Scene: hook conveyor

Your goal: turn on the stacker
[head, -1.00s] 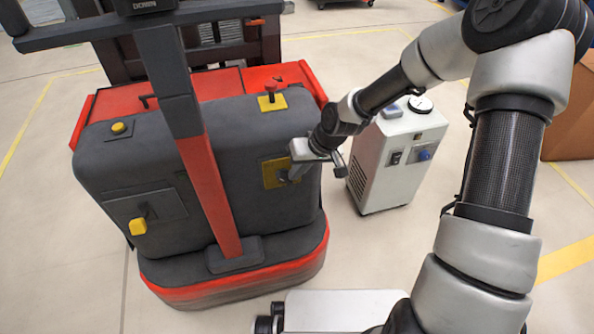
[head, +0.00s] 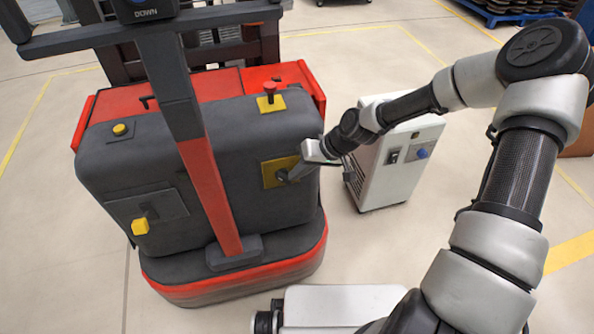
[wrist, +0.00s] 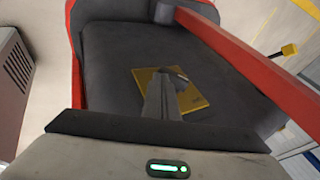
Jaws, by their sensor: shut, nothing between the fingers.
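The stacker (head: 110,180) is a dark grey and red machine at the left of the head view. A yellow square plate (head: 275,170) sits on the right part of its rear face. My gripper (head: 284,175) is shut and empty, with its fingertips at this plate. In the wrist view, the shut fingers (wrist: 166,92) cover the middle of the yellow plate (wrist: 198,101), and a small dark part shows beside their tips. Whether the tips touch it I cannot tell. A red knob (head: 270,88) stands on another yellow plate on the stacker's top.
A yellow round button (head: 120,129) and a yellow block-shaped knob (head: 139,227) are on the stacker's left side. A red and grey mast bar (head: 210,185) rises in front of it. A white cabinet (head: 390,175) stands close on the right.

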